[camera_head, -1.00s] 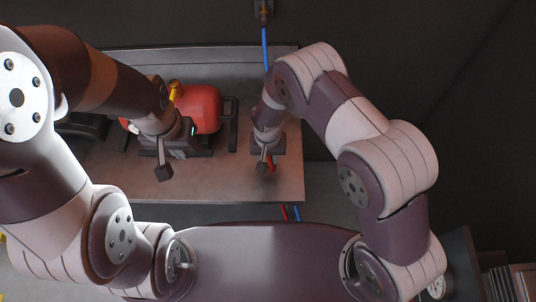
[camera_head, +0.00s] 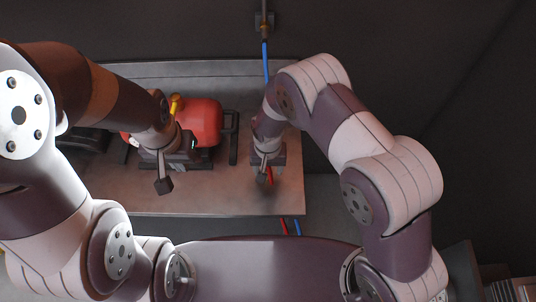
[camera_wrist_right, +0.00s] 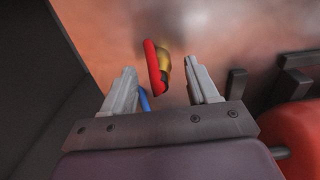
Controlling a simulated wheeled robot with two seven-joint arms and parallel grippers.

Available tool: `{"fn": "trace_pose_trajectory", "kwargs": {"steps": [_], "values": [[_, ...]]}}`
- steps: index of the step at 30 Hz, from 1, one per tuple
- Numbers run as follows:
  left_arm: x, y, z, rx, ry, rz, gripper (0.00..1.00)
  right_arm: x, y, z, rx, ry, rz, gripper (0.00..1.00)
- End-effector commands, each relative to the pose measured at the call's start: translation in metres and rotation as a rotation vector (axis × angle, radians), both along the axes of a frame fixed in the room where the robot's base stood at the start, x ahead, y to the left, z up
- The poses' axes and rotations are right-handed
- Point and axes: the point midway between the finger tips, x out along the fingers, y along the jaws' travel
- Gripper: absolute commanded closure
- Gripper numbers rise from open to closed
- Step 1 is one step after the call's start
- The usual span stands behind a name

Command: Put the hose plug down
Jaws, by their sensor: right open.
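The hose plug (camera_wrist_right: 156,68), red with a brass-coloured part, shows between the fingers of my right gripper (camera_wrist_right: 160,85) in the right wrist view. The fingers are apart, with gaps on both sides of the plug. In the head view my right gripper (camera_head: 263,178) is low over the right part of the bench (camera_head: 225,198), and a bit of red shows beside its tips. Whether the plug rests on the bench is hard to tell. My left gripper (camera_head: 164,186) hangs over the bench's left part, away from the plug; its jaw opening is unclear.
A red tank (camera_head: 204,122), likely a compressor, stands on the bench behind my left gripper. A blue hose (camera_head: 265,62) runs down from a wall fitting (camera_head: 264,22) behind my right arm. The bench front between the grippers is clear.

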Motion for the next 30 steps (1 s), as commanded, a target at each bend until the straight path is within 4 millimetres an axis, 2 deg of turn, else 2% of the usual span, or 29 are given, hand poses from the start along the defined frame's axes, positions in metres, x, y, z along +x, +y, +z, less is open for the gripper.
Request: {"fn": "trace_pose_trajectory", "kwargs": {"steps": [1,3,9,12,20,23,25,27,30], "values": [[-0.001,0.0,-0.01,0.0,0.003,0.0,1.0,0.001,0.001,0.007,0.003,-0.006,0.0,0.41],[-0.001,0.0,-0.016,0.0,0.004,0.0,1.0,0.002,0.001,0.026,0.004,-0.007,0.0,0.41],[-0.001,0.0,-0.029,0.0,0.003,0.0,1.0,0.001,0.0,0.078,0.003,-0.005,0.0,0.41],[-0.001,0.0,-0.032,0.0,0.003,0.0,1.0,0.001,0.0,0.095,0.003,-0.004,0.0,0.41],[-0.001,0.0,-0.032,0.0,0.003,0.0,1.0,0.0,-0.002,0.109,0.001,-0.001,-0.001,0.41],[-0.001,0.0,-0.031,0.0,0.003,0.0,1.0,-0.001,-0.031,0.126,0.008,-0.016,-0.005,0.41],[-0.001,0.0,-0.032,0.0,0.003,0.0,1.0,-0.011,-0.072,0.147,0.015,-0.039,-0.007,0.41],[-0.001,0.0,-0.032,0.0,0.003,0.0,1.0,-0.03,-0.113,0.167,0.019,-0.068,-0.004,0.41],[-0.001,0.0,-0.032,0.0,0.003,0.0,1.0,-0.065,-0.156,0.183,0.014,-0.101,0.005,0.41]]}}
